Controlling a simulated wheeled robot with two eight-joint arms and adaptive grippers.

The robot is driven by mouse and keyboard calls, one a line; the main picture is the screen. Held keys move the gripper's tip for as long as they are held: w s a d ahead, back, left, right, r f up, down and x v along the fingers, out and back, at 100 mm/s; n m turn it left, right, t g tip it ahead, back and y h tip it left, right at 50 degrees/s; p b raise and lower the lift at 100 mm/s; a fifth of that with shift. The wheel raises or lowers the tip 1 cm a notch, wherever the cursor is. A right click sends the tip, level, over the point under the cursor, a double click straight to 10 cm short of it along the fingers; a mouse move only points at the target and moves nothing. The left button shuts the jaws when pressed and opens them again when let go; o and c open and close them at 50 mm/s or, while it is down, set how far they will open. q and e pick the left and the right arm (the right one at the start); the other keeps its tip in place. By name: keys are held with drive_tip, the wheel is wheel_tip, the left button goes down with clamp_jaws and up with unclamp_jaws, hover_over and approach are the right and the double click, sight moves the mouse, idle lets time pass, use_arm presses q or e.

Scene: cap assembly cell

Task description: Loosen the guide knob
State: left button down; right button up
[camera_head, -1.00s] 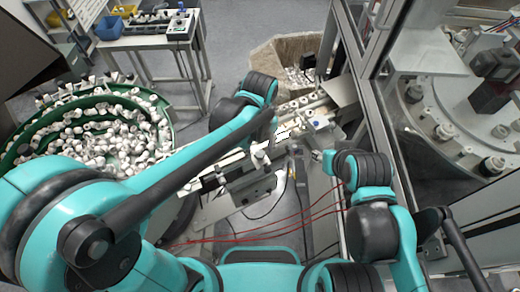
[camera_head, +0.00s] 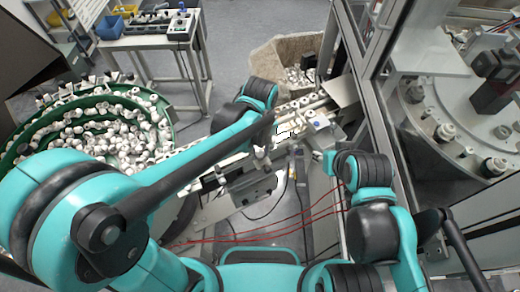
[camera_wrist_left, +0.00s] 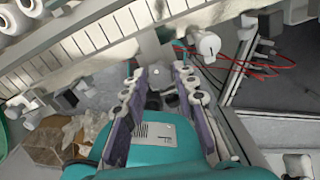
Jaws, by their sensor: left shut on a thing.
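My left gripper (camera_head: 262,149) reaches down over the feed rail (camera_head: 205,178) from its far side. In the left wrist view its two padded fingers (camera_wrist_left: 158,74) point at a bracket at the rail's edge, shut on the guide knob, which is mostly hidden between the fingertips. A white cylindrical knob (camera_wrist_left: 207,43) stands to the right of the fingers, apart from them. My right gripper (camera_head: 318,156) is small at the right of the rail, and its jaws are too small to read.
A green bowl feeder (camera_head: 165,130) full of white caps stands at left. A bin (camera_head: 262,85) lies behind the rail. Red cables (camera_head: 300,217) cross below it. A glazed machine frame (camera_head: 375,120) bounds the right side.

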sight(260, 153)
use_arm(q)
drive_tip(key=n, duration=0.4)
drive_tip(key=shift+b, duration=0.3)
drive_tip(key=shift+n, duration=2.3)
drive_tip(key=c, duration=1.2)
unclamp_jaws()
wheel_tip(260, 153, up, 12)
drive_tip(key=shift+r, duration=0.1)
